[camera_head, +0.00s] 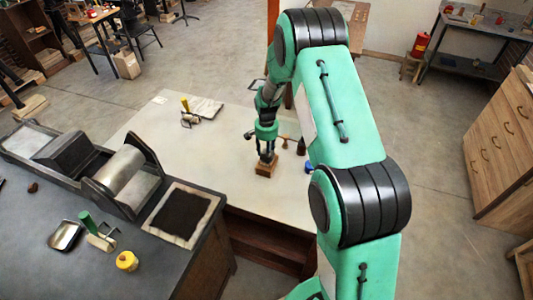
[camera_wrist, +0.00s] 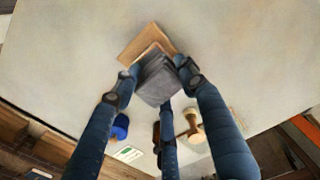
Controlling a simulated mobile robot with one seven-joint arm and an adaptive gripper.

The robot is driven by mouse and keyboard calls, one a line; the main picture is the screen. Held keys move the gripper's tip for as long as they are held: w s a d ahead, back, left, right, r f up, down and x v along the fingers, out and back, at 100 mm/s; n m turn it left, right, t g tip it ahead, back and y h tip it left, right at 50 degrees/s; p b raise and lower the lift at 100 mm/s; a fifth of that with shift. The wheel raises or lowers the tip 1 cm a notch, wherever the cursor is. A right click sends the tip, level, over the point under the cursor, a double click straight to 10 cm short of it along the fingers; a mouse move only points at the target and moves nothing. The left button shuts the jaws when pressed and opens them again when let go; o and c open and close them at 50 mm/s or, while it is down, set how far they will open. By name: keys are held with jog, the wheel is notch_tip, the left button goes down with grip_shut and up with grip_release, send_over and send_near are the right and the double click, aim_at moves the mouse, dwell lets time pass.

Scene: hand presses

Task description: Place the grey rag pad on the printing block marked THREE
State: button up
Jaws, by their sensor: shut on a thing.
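My gripper (camera_wrist: 160,74) is shut on the grey rag pad (camera_wrist: 157,84), a small dark grey stack between the fingertips in the wrist view. A light-brown wooden block (camera_wrist: 140,42) lies just beyond and partly under the pad, on the pale table top. I cannot tell whether pad and block touch. In the head view my gripper (camera_head: 267,156) points down at the wooden block (camera_head: 265,170) near the table's front edge; the pad is hard to make out there. No marking on the block can be read.
Small tools, including a dark bell-shaped one (camera_head: 301,147) and a blue item (camera_head: 309,167), stand right of the block. The press bench (camera_head: 185,270) with an inked slab (camera_head: 182,213) is at left. The table's middle is clear.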

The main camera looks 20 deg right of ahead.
jog(key=shift+f, duration=0.15)
jog(key=o, duration=1.1)
notch_tip(320, 180, up, 12)
jog(key=shift+r+p, duration=0.2)
jog(key=shift+p, duration=0.2)
jog(key=shift+r, duration=0.1)
